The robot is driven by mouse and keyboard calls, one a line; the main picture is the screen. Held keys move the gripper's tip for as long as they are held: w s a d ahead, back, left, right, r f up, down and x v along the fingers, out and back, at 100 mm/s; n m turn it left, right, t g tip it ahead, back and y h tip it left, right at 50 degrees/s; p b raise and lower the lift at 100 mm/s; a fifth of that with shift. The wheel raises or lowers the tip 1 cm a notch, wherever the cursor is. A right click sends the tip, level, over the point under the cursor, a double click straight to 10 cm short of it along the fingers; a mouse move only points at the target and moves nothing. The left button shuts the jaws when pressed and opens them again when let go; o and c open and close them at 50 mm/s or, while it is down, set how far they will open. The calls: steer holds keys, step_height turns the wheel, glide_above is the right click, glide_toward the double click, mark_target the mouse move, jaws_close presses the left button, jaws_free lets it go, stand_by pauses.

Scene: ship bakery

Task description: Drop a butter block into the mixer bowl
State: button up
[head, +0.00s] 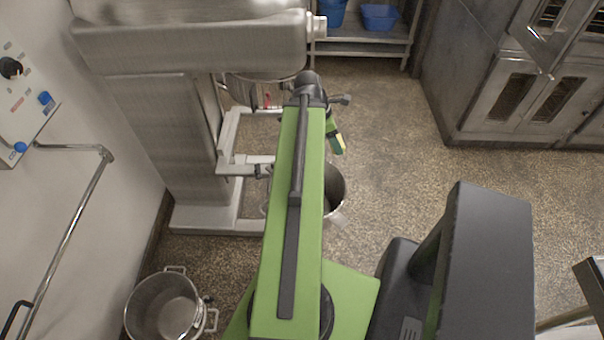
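The large grey mixer (160,110) stands at the left, with its head reaching right over a two-armed yoke (243,160). A round metal bowl (335,190) is low beside the yoke, mostly hidden behind my green arm; I cannot tell if it is seated in the mixer. My gripper (337,138) is beyond the bowl in the picture, to the right of my arm's far end. A small yellow piece (340,144) shows at its tip; I cannot tell if it is a butter block or part of the gripper. The finger opening is not clear.
A metal pot (165,308) with handles stands on the floor at lower left. A rail (70,225) and control panel (20,95) are on the left wall. Blue bins (379,17) sit on a back shelf. Ovens (520,95) stand at upper right. The middle-right floor is clear.

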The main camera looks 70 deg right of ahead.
steer(key=shift+s, duration=0.1)
steer(key=w+d+f+m+b, duration=0.1)
steer(key=w+f+b, duration=0.3)
steer(key=f+b, duration=0.9)
steer(key=w+d+f+m+b, duration=0.1)
steer(key=w+f+b, duration=0.4)
steer(key=f+b, duration=0.8)
steer(key=shift+m+g+y, duration=0.3)
steer(key=shift+y, duration=0.1)
step_height(320, 180, down, 6)
steer(key=b, duration=0.5)
steer(key=shift+b, duration=0.4)
steer(key=shift+r, duration=0.1)
steer(key=o, duration=1.5)
